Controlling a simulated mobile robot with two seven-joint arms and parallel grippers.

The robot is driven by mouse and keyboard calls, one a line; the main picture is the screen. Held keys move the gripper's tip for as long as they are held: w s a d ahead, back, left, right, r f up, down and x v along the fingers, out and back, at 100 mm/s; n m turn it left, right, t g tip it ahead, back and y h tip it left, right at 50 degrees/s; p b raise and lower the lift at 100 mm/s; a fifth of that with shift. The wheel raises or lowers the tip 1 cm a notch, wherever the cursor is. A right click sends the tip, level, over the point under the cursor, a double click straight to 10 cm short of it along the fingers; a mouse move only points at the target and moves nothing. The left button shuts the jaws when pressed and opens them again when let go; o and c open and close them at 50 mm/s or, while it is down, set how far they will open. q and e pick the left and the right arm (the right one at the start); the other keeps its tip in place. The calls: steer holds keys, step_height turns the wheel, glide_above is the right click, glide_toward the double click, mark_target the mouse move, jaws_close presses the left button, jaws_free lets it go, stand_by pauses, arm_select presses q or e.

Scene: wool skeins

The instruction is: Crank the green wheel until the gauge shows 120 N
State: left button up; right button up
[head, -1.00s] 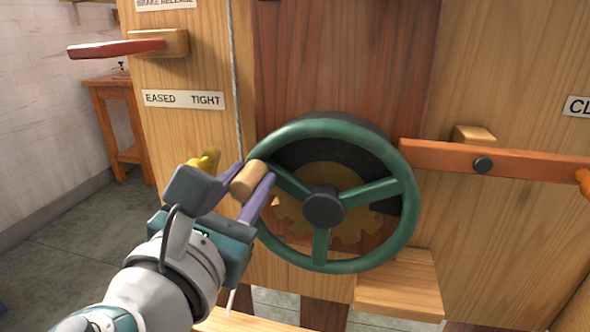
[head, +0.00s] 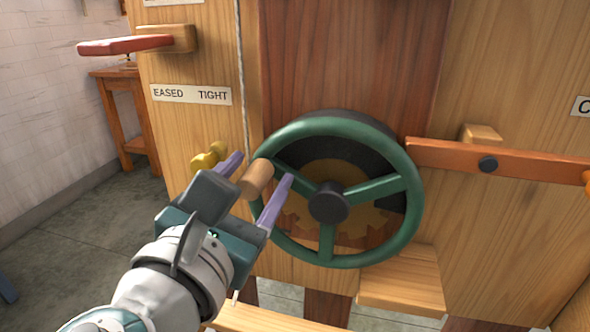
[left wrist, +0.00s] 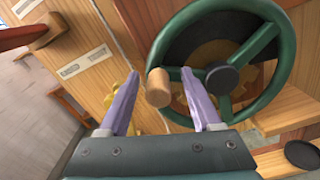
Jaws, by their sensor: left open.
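The green wheel (head: 412,205) stands upright on the wooden machine, with a dark hub (head: 328,203) and green spokes. Its wooden crank handle (head: 257,179) sticks out from the left part of the rim. My left gripper (head: 264,168) is open, with one purple finger on each side of the handle. In the left wrist view the handle (left wrist: 158,88) stands between the spread fingers (left wrist: 160,73), with clear gaps on both sides. The gauge is in neither view. My right gripper is not in view.
A red lever (head: 125,45) sticks out at the upper left, above an "EASED TIGHT" label (head: 191,95). A yellow knob (head: 208,157) is just behind the left gripper. An orange bar (head: 530,165) runs right from beside the wheel. A wooden block (head: 400,285) juts out below it.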

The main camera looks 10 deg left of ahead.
arm_select(q)
steer(key=s, duration=0.9)
steer(key=shift+a, duration=0.15)
